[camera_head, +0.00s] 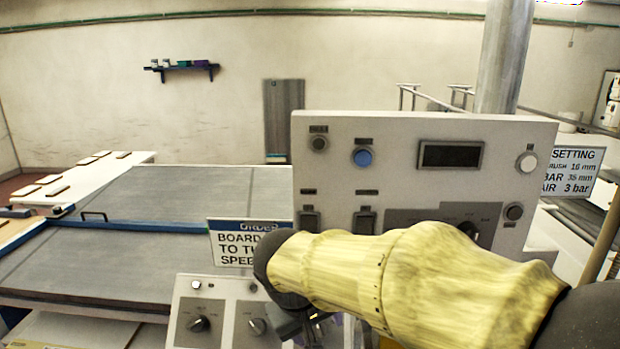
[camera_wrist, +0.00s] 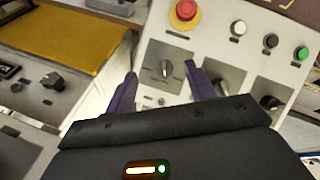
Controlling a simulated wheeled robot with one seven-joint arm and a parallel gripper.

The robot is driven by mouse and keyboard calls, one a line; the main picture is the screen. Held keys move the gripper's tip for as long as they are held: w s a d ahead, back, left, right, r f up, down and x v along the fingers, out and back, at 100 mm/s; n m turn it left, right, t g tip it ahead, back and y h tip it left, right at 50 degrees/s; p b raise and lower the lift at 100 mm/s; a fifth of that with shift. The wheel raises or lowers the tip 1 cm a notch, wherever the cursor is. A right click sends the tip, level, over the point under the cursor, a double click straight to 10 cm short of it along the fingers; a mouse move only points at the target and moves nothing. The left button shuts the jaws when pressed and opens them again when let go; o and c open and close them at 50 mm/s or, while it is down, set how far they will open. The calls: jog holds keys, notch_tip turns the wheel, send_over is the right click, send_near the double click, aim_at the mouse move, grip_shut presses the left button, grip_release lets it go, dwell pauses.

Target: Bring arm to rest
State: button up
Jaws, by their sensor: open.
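My gripper (camera_wrist: 160,88) shows in the wrist view with its two purple fingers apart and nothing between them. Beyond the fingertips is a control panel with a rotary knob (camera_wrist: 165,69), which lies in line with the gap. I cannot tell whether the fingers touch the panel. In the head view my arm, in a yellowish sleeve, reaches in from the lower right over the panels. It hides part of the large panel and most of my gripper's end.
A large grey control panel (camera_head: 400,150) with a blue button (camera_head: 362,158) stands close ahead. A smaller panel (camera_head: 200,285) sits below left, beside an order sign (camera_head: 232,250). A red button (camera_wrist: 185,12) is near the fingers. Grey conveyor (camera_head: 180,195) lies left.

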jog(key=s+d+f+m+y, duration=0.1)
jog(key=s+d+f+m, duration=0.1)
jog(key=d+f, duration=0.4)
jog(key=s+d+f+m+g+y+p, duration=0.1)
jog(key=s+d+f+m, duration=0.1)
jog(key=d+f, duration=0.5)
jog(key=shift+s+d+m, duration=0.4)
jog(key=shift+s+d, duration=0.35)
jog(key=shift+s, duration=0.1)
